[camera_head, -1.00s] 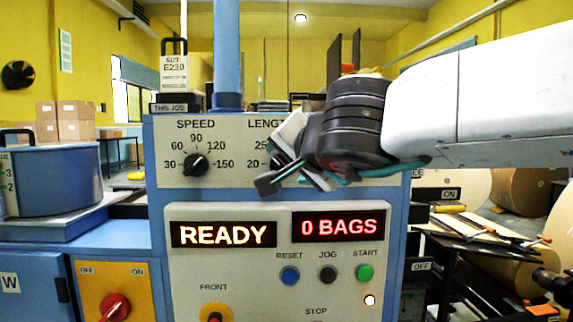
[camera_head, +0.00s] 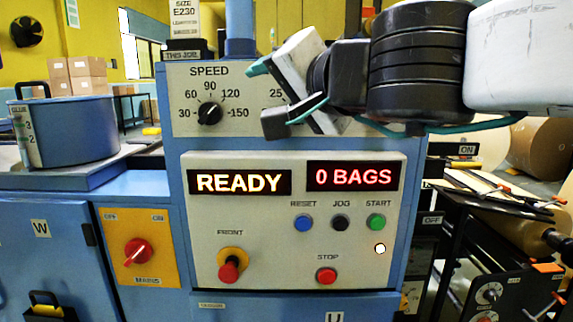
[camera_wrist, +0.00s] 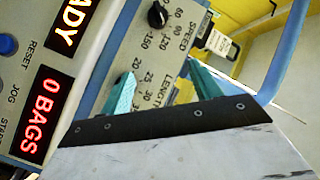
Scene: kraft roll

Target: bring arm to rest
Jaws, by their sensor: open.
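My arm reaches in from the right in the head view, across the top of the machine's control panel (camera_head: 300,165). My gripper (camera_head: 266,95) points left in front of the panel's upper dial plate and hides most of the LENGTH dial. In the wrist view my gripper (camera_wrist: 160,74) has its two teal fingers apart, with nothing between them but the panel behind. The SPEED dial (camera_head: 209,113) is left of the gripper and also shows in the wrist view (camera_wrist: 157,15). Whether a finger touches the panel cannot be told.
The display (camera_head: 240,182) reads READY and the counter (camera_head: 352,177) reads 0 BAGS. START (camera_head: 376,222), STOP (camera_head: 327,276) and a red FRONT knob (camera_head: 229,270) sit below. A blue pot (camera_head: 68,132) stands left; paper rolls (camera_head: 540,147) are at right.

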